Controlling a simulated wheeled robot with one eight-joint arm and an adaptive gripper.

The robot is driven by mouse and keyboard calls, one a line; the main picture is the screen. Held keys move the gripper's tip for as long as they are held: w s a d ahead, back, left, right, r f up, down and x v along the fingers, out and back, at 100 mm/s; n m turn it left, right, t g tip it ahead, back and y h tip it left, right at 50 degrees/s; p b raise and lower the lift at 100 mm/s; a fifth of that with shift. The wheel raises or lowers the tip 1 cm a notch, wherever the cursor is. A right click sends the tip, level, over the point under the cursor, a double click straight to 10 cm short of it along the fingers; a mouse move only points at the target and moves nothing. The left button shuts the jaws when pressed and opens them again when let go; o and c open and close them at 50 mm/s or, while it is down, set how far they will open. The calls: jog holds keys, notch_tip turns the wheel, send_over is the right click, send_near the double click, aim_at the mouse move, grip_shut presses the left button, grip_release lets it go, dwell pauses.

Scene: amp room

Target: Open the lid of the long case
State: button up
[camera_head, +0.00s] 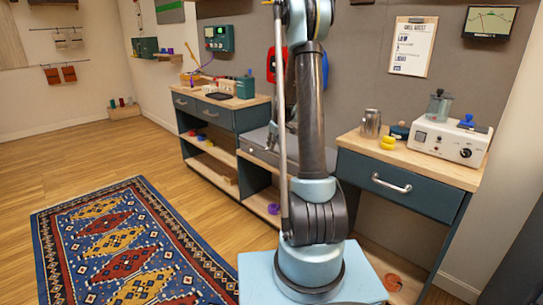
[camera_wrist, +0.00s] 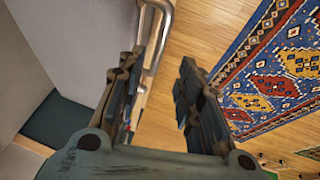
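A long grey case (camera_head: 257,137) appears to lie on the low middle section of the bench, behind my arm in the head view. Its lid looks shut, and much of its length is hidden by the arm. My gripper (camera_wrist: 158,82) is open and empty in the wrist view, its two dark fingers apart with wood floor showing between them. A bent metal handle (camera_wrist: 160,45) shows close to the left finger; I cannot tell whether they touch. A broad plain surface (camera_wrist: 72,40) fills the upper left there; I cannot tell if it is the case.
A teal drawer bench (camera_head: 400,188) at right holds a metal mug (camera_head: 371,123), yellow rings (camera_head: 388,143) and a white device (camera_head: 450,142). Another bench (camera_head: 205,118) at left holds boxes. A patterned rug (camera_head: 125,250) lies on the open wood floor.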

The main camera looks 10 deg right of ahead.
aim_at(271, 155)
jog(key=shift+x, duration=4.25)
grip_shut()
jog(key=shift+s+a, duration=0.1)
